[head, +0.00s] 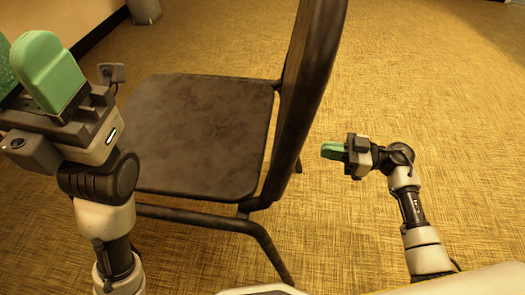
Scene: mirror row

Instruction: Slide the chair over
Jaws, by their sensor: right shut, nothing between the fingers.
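A dark chair (195,135) stands in the middle of the head view, with its flat seat to the left and its tall backrest (305,90) to the right. The top of the backrest runs out of view. My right gripper (332,151), with green fingers, is shut and empty. It points left and is apart from the chair, to the right of the backrest. My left gripper (27,68) is raised close to the camera at the upper left. Its green fingers stand apart, so it looks open and empty. Its arm hides the chair's left side.
The yellow-brown carpet (440,110) is clear to the right of and beyond the chair. A grey bin (144,10) stands at the far upper left, near a wall with a dark baseboard (98,32).

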